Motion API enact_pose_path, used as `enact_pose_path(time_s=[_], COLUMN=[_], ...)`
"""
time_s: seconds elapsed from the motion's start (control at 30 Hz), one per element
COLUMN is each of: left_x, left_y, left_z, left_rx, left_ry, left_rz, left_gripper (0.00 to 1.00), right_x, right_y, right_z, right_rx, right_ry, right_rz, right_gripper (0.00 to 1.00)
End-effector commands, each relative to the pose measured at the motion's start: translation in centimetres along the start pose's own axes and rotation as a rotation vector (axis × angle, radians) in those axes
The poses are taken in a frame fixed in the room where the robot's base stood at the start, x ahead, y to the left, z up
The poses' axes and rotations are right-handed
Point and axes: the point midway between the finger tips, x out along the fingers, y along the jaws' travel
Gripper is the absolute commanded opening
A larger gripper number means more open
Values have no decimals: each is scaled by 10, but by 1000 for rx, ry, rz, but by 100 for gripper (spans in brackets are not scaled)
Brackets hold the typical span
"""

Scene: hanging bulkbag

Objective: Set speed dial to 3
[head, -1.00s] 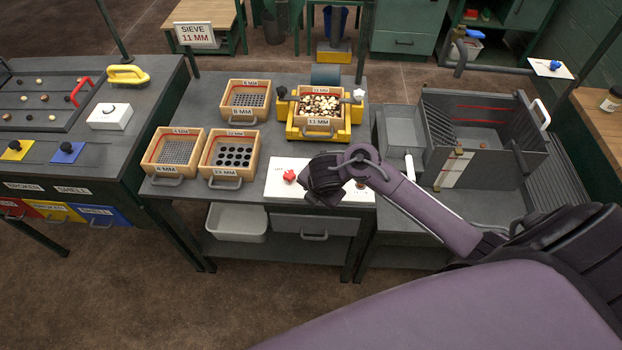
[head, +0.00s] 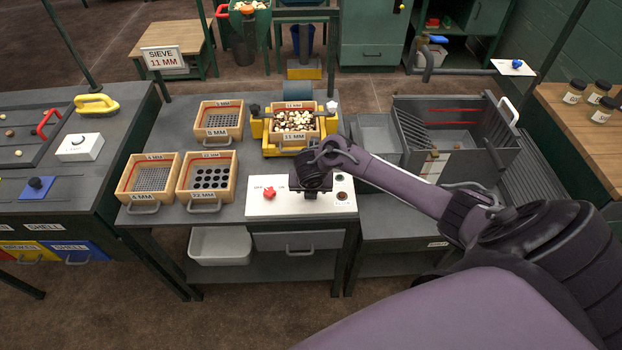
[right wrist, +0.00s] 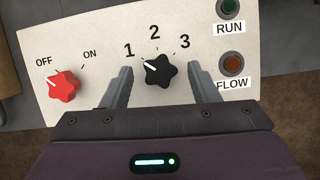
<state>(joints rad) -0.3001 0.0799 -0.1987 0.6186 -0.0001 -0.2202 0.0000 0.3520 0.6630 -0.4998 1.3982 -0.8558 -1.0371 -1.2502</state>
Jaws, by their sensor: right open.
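The black star-shaped speed dial (right wrist: 160,70) is in the right wrist view, on a white panel (right wrist: 215,25) marked 1, 2 and 3. Its white pointer line aims up-left, toward the 1. My right gripper (right wrist: 160,75) is open, with one finger on each side of the dial and a visible gap to it. In the head view my right gripper (head: 312,180) is over the panel and hides the dial. A red knob (right wrist: 63,87), also seen in the head view (head: 269,193), has its pointer toward OFF. My left gripper is not in view.
RUN (right wrist: 230,8) and FLOW (right wrist: 233,64) lamps sit right of the dial. Behind the panel is a yellow shaker (head: 268,140) holding a sieve of nuts. Wooden sieve boxes (head: 208,174) stand to the left; a grey bin (head: 455,140) stands right.

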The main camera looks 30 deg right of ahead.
Motion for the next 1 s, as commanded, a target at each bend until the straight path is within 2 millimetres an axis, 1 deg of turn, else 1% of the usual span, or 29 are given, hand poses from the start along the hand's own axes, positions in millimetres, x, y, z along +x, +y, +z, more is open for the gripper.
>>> enact_pose_path(time_s=[0.23,0.5,0.57,0.6,0.83,1.0], left_x=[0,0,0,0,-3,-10], left_y=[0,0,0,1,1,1], left_z=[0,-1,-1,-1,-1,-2], left_rx=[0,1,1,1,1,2], left_ry=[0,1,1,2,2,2], left_rz=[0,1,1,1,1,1], left_gripper=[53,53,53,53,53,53], right_x=[1,1,1,1,0,-1], right_y=[0,0,0,0,0,2], right_z=[0,0,0,0,0,0], right_rx=[0,0,0,0,21,87], right_ry=[0,1,1,1,1,3], right_rz=[1,1,0,0,-9,-36], right_gripper=[55,19,12,10,10,10])
